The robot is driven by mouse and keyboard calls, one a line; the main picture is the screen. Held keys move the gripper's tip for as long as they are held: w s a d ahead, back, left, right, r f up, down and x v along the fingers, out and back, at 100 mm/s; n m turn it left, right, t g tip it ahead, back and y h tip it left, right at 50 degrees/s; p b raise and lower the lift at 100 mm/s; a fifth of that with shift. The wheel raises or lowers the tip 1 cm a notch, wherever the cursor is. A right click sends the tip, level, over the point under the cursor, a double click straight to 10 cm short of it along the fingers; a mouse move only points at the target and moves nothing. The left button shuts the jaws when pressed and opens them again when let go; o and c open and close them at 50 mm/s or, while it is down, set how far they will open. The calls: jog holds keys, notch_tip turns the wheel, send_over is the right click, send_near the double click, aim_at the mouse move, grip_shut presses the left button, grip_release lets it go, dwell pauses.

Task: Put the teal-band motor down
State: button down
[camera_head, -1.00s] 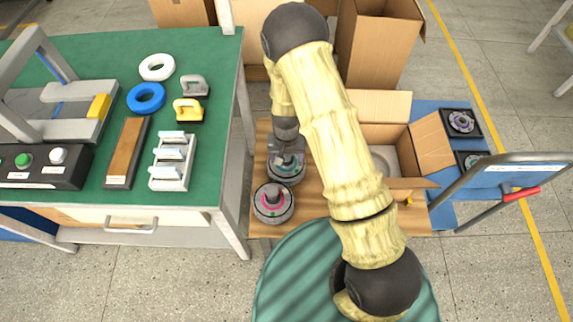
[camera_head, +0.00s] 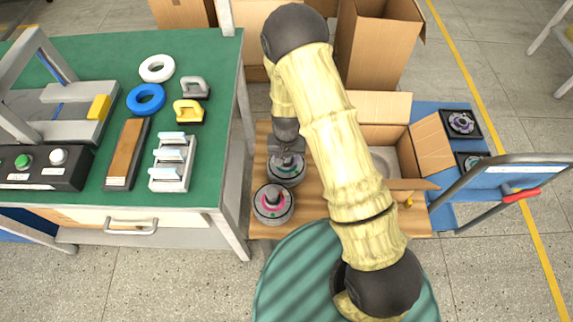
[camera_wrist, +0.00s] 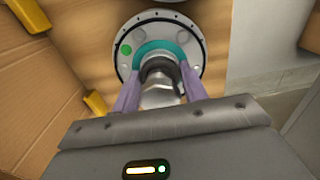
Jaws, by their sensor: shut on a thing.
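The teal-band motor (camera_wrist: 190,50) is a round grey disc with a teal ring around its hub and a green dot on its face. In the wrist view my gripper (camera_wrist: 158,90) is shut on its central shaft, one lilac finger on each side. In the head view the motor (camera_head: 287,170) is at the far left part of the wooden table (camera_head: 307,222), partly covered by my gripper (camera_head: 287,150). It looks level and at or very near the tabletop; I cannot tell whether it touches.
A pink-band motor (camera_head: 273,204) stands just in front of it. An open cardboard box (camera_head: 432,145) is to the right. The green workbench (camera_head: 215,130) is close on the left. A blue cart (camera_head: 440,212) with more motors is at the far right.

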jog(key=shift+r, duration=0.1)
jog(key=shift+w+r, duration=0.15)
jog(key=shift+r, duration=0.4)
notch_tip(320, 180, up, 9)
jog(key=shift+f+p, duration=0.1)
jog(key=shift+p, duration=0.45)
